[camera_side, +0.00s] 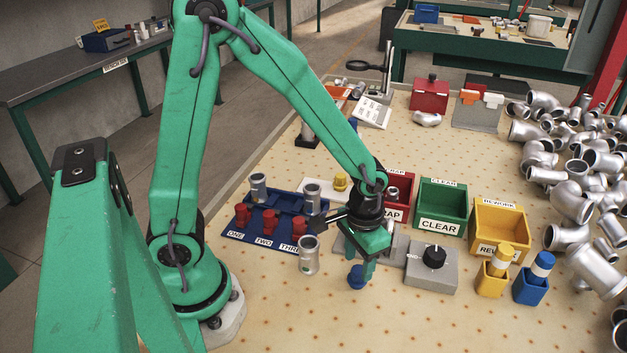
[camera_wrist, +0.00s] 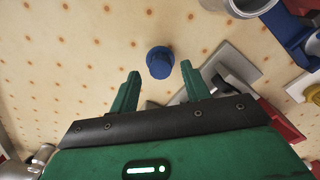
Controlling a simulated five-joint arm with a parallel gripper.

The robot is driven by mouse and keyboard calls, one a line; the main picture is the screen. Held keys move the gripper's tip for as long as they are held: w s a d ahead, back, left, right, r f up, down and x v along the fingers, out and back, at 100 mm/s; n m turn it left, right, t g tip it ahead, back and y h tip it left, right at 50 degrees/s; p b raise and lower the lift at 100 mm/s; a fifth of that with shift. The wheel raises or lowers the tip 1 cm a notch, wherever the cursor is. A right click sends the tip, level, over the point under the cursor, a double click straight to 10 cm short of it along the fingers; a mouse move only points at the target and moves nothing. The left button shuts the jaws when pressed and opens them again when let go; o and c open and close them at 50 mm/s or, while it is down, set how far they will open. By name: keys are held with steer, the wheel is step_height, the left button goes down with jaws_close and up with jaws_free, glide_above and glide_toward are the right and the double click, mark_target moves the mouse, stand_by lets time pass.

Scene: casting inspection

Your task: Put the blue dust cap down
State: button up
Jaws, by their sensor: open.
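The blue dust cap (camera_side: 356,277) rests on the dotted tan table top, just under the fingertips of my gripper (camera_side: 361,262) in the side view. In the wrist view the blue dust cap (camera_wrist: 160,62) lies just beyond the two green fingertips, between their lines. My gripper (camera_wrist: 160,73) has its fingers spread apart with nothing between them. The cap looks upright, and the wrist view shows a strip of table between it and each finger.
A silver pipe fitting (camera_side: 309,256) stands left of my gripper. A grey box with a black knob (camera_side: 432,271) is to the right. A blue tray (camera_side: 272,232) with red pieces, green bin (camera_side: 441,207) and yellow bin (camera_side: 499,231) stand behind. The front table is clear.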

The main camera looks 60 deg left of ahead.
mark_target(355, 269)
step_height(355, 269, up, 10)
steer(key=shift+r, duration=0.2)
stand_by(0.3)
stand_by(0.4)
steer(key=s+a+r+t, duration=0.5)
steer(key=s+a+r, duration=0.2)
steer(key=s+r, duration=0.1)
steer(key=shift+s+r+t, duration=0.3)
steer(key=shift+r, duration=0.45)
